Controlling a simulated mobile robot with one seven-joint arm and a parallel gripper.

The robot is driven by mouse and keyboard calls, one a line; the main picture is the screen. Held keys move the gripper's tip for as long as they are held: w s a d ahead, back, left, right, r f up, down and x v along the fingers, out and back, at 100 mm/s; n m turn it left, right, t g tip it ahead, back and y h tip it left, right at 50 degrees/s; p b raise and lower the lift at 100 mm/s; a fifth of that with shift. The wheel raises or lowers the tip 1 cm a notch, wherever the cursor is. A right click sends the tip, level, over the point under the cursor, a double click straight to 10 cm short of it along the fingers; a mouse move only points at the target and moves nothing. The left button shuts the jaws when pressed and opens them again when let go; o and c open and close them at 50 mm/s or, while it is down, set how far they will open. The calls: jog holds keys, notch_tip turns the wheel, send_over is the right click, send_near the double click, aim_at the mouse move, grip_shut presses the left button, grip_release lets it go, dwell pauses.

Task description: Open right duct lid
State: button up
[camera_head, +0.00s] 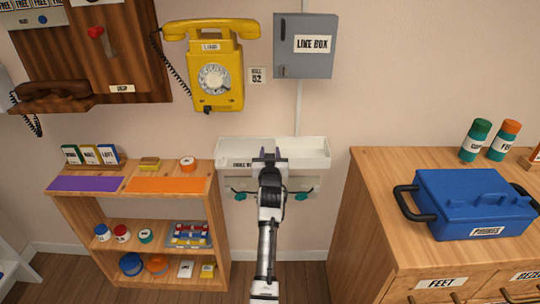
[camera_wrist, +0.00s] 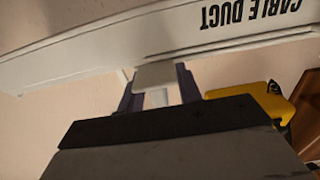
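A white cable duct (camera_head: 318,154) is fixed low on the wall like a shallow, wide tray. In the wrist view its front edge (camera_wrist: 90,32) crosses the top, with the upside-down label CABLE DUCT (camera_wrist: 250,16). My gripper (camera_head: 269,155) is at the middle of the duct's front, just right of the label, and hides part of it. In the wrist view my two dark fingers (camera_wrist: 158,84) stand apart on either side of a small white tab (camera_wrist: 155,74) below the duct edge. I cannot tell whether they press on it. No separate right lid can be made out.
A wooden shelf (camera_head: 140,208) stands left, and a wooden cabinet (camera_head: 375,190) with a blue toolbox (camera_head: 475,200) right. A yellow phone (camera_head: 213,75) and grey line box (camera_head: 305,60) hang above.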

jog(key=s+b, duration=0.2)
jog(key=s, duration=1.2)
jog(key=shift+w, duration=0.1)
